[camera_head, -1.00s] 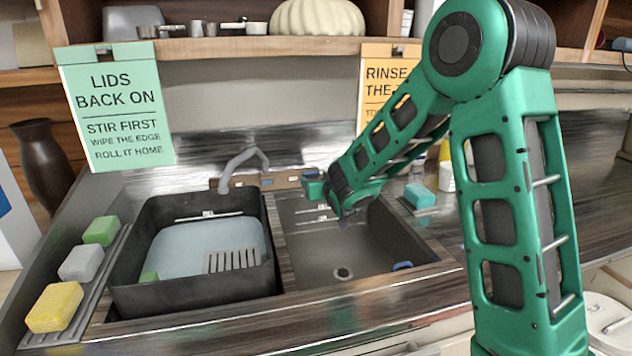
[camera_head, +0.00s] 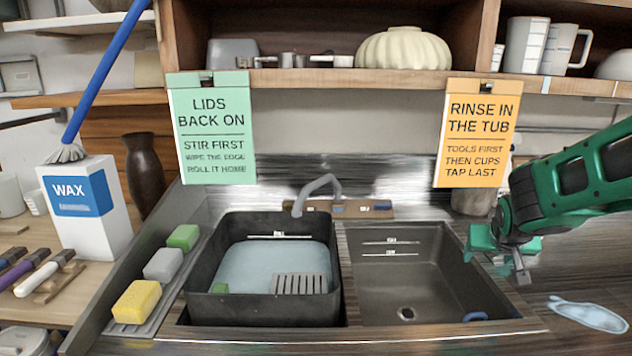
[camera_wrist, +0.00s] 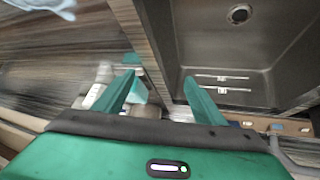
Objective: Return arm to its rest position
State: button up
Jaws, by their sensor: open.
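My gripper (camera_head: 507,250) is at the right in the head view, above the counter just right of the empty sink basin (camera_head: 400,270). My green arm reaches in from the right edge. In the wrist view my gripper (camera_wrist: 160,95) shows two green fingers spread apart with nothing held between them. The edge of the basin (camera_wrist: 225,60) lies beyond the right finger. Some small items on the counter are blurred below and between the fingers.
A black tub (camera_head: 205,275) of water stands left of the basin. Several sponges, one yellow (camera_head: 137,302), line its left side. A faucet (camera_head: 315,190) stands behind. A shelf (camera_head: 330,82) with hanging signs is above. A pale blue puddle or cloth (camera_head: 588,314) lies on the right counter.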

jog(key=s+d+g, duration=0.1)
jog(key=s, duration=0.4)
jog(key=s+d+m+g, duration=0.1)
jog(key=s, duration=0.5)
jog(key=s+m+g+y, duration=0.1)
jog(key=s+g, duration=0.1)
jog(key=s, duration=0.4)
jog(key=shift+s+d+f, duration=0.2)
jog(key=shift+d+f, duration=0.1)
jog(key=shift+d, duration=0.1)
jog(key=s+a+m+g+y, duration=0.1)
jog(key=s+a+g+y, duration=0.1)
jog(key=s, duration=1.3)
jog(key=shift+a+f+g+y, duration=0.15)
jog(key=shift+a+g+y, duration=0.25)
jog(key=shift+a+g, duration=0.35)
